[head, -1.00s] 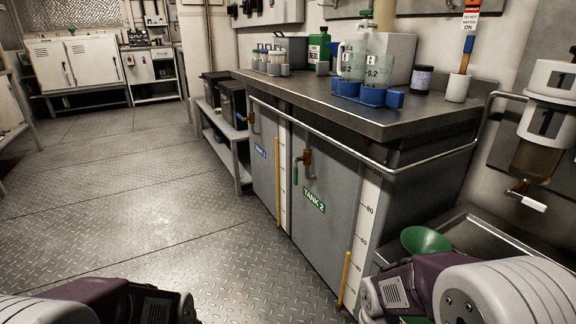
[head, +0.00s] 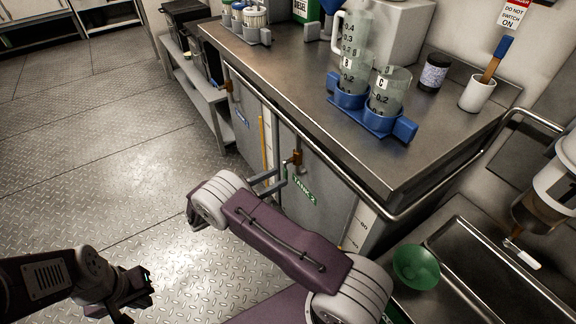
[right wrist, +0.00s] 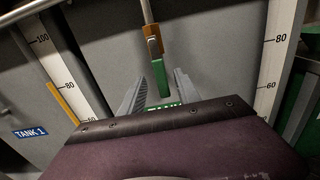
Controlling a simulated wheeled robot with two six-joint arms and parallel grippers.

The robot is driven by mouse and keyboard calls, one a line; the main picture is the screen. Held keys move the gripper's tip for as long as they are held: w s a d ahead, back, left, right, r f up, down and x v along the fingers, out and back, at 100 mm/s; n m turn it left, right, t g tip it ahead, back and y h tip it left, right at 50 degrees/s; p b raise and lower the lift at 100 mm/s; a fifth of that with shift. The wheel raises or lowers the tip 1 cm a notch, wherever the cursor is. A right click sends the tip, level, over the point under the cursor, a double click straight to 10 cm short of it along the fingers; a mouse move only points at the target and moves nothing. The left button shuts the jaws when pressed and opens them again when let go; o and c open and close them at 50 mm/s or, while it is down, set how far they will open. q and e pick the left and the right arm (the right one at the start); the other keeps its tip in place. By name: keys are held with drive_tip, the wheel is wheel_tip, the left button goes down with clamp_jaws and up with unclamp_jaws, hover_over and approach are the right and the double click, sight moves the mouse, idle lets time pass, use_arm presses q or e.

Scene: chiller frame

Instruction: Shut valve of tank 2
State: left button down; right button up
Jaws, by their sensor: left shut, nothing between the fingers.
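The tank 2 valve has a brass body (head: 296,157) on a thin pipe, above the green TANK 2 label (head: 304,189) on the grey tank front. In the right wrist view its green handle (right wrist: 160,79) hangs straight down from the brass body (right wrist: 153,40), in line with the pipe. My right gripper (head: 272,183) is open at the valve. Its two fingers (right wrist: 160,95) stand either side of the handle, apart from it in the picture; I cannot tell how deep the handle sits between them. My left gripper (head: 142,288) is shut and empty, low over the floor.
A metal counter (head: 300,100) with a handrail (head: 330,165) overhangs the tanks. A blue rack (head: 372,117) with measuring jugs stands on it. A yellow-marked gauge strip flanks the tank 1 label (right wrist: 31,133). A green funnel (head: 416,266) sits right. The floor (head: 130,150) left is clear.

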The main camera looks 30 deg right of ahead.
sight(284, 175)
drive_tip(key=d, duration=0.2)
drive_tip(key=d+b, duration=0.1)
drive_tip(key=d, duration=0.1)
drive_tip(key=d+b, duration=0.1)
drive_tip(key=d, duration=0.1)
drive_tip(key=shift+w+d+f, duration=0.2)
drive_tip(key=shift+w+d, duration=0.05)
drive_tip(key=shift+d+r, duration=0.1)
drive_tip(key=shift+d, duration=0.2)
clamp_jaws()
idle(0.8)
